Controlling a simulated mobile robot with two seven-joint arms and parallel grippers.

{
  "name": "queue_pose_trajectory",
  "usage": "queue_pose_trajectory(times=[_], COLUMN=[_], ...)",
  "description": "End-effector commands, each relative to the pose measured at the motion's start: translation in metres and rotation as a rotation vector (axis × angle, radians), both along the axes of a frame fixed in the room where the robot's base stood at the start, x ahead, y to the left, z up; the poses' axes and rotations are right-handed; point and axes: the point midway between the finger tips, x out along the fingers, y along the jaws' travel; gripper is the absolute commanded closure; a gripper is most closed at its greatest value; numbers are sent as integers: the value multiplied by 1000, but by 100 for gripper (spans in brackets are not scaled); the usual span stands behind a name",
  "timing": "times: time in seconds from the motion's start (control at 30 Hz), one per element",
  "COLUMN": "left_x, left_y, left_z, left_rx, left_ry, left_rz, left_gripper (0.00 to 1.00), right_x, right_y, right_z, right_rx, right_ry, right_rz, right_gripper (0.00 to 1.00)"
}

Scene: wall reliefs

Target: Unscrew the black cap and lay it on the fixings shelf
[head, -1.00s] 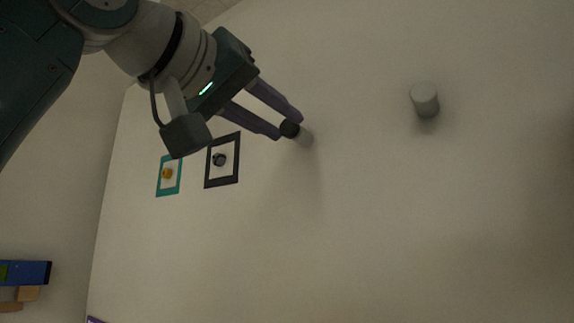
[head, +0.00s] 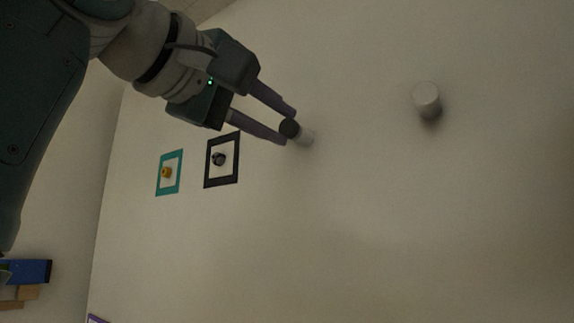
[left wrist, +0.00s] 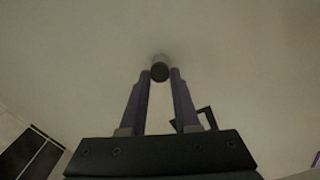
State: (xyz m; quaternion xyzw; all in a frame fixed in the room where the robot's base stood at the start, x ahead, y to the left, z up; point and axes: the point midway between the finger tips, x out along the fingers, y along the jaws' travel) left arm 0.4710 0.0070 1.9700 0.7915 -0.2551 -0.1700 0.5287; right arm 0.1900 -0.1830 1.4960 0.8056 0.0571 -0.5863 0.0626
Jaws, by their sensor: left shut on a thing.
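The black cap (head: 289,128) sits at the outer end of a pale round stub (head: 306,138) that stands out from the wall. My left gripper (head: 289,127) comes in from the upper left, its two purple fingers shut on the cap, one on each side. In the left wrist view the dark cap (left wrist: 160,73) shows between the fingertips (left wrist: 160,76), with the pale stub (left wrist: 160,58) just behind it. I cannot tell whether the cap and stub still touch. I cannot make out the fixings shelf. My right gripper is out of view.
A second pale stub (head: 427,98), without a black cap, stands out from the wall to the right. A black-framed picture (head: 208,169) and a teal-framed one (head: 160,176) are left of the cap. A blue object (head: 30,270) is at lower left. The wall below is bare.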

Motion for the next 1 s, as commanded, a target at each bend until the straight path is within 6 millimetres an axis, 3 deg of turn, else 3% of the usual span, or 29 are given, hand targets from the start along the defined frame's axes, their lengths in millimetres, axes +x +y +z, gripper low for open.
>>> queue_pose_trajectory(times=[0.1,0.37,0.63,0.87,0.9,1.0], left_x=[0,1,0,0,0,0], left_y=[0,1,1,2,2,1], left_z=[-1,-1,-1,-2,-2,-2], left_rx=[-109,-121,-463,-479,-479,-478], left_ry=[80,89,334,347,348,346], left_rz=[1,3,1,5,4,4], left_gripper=[100,100,100,100,65,55], right_x=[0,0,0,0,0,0], right_y=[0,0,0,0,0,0], right_z=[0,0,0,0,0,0], right_rx=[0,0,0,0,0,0], right_ry=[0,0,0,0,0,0], right_rz=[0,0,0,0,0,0], right_gripper=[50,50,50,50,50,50])
